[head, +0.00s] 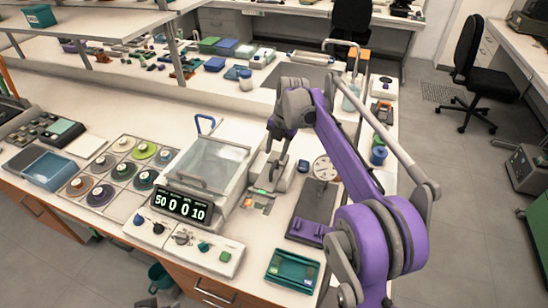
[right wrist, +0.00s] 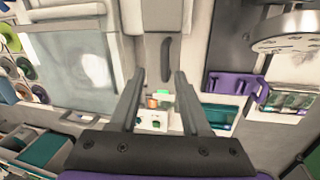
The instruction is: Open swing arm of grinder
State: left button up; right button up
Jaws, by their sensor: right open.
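The grinder has a pale body with a clear-windowed lid (head: 209,163) and a black display (head: 182,204) reading 50 0 0 10. A light grey arm-like part (head: 258,178) stands at its right side; I take it for the swing arm. In the right wrist view a pale grey part with a dark slot or grip (right wrist: 165,58) lies ahead of my right gripper (right wrist: 160,75). That gripper is open, pointing down, with nothing seen between its fingers; contact cannot be told. The lid window (right wrist: 75,68) is left of it. My left gripper is out of view.
A panel with knobs (head: 183,241) is in front. Sample discs (head: 123,170) stand left. A dark plate with a purple holder (head: 310,228) and a teal tray (head: 292,268) are right. A small orange-and-green control (right wrist: 159,98) shows between the fingers.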

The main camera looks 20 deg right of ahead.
notch_tip(320, 180, up, 6)
jog(key=shift+s+d, duration=0.4)
jog(key=shift+d, duration=0.05)
